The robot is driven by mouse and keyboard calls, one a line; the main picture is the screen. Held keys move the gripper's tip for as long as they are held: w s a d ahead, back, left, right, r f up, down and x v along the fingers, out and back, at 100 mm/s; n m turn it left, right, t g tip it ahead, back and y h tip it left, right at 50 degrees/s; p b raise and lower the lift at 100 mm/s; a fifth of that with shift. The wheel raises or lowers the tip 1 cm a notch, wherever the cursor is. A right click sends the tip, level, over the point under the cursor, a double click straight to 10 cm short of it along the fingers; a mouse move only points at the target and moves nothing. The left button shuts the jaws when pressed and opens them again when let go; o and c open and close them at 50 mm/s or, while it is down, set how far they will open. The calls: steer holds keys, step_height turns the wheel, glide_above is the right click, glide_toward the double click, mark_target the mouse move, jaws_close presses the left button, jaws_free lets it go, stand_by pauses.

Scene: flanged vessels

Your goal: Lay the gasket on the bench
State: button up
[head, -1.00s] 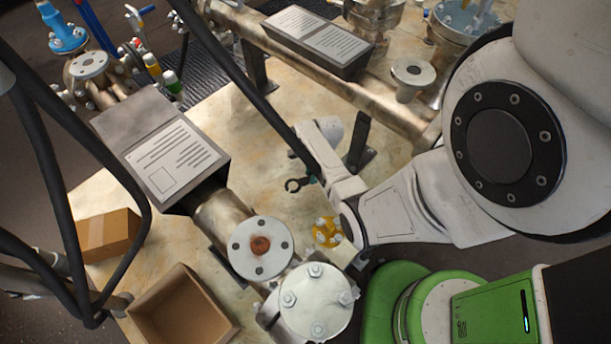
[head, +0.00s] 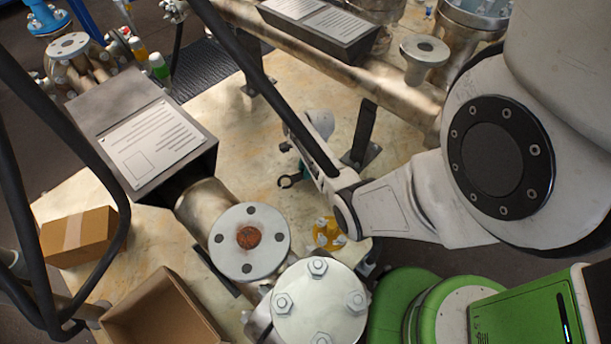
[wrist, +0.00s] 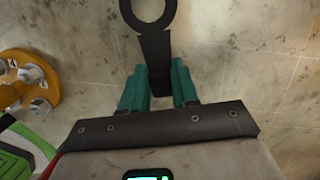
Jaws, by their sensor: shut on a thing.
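The gasket is a flat black ring with a tab (wrist: 155,48), seen at the top of the wrist view. My gripper (wrist: 158,72) has teal fingers closed on the sides of the tab, and the ring sticks out beyond them. In the head view the gasket (head: 296,179) shows as a small dark ring beside my gripper (head: 304,168), over the pale stained bench (head: 250,130). The bench surface also lies behind it in the wrist view (wrist: 230,50). I cannot tell how large the gap beneath the gasket is.
A flange with a rusty centre (head: 222,245) and a bolted round cover (head: 335,285) stand in front. A yellow bolted flange (head: 322,240) is close to my gripper. A dark upright bracket (head: 364,130) is behind. Boxes (head: 100,230) stand at left. Bench left of the gasket looks clear.

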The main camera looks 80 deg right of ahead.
steer(key=shift+f+b, duration=0.5)
steer(key=shift+f, duration=0.5)
steer(key=shift+f, duration=0.1)
steer(key=shift+f, duration=0.15)
steer(key=o, duration=0.9)
step_height(320, 180, up, 12)
steer(key=s+d+p, duration=0.1)
steer(key=s, duration=0.1)
steer(key=shift+d+p, duration=0.15)
steer(key=shift+p, duration=0.25)
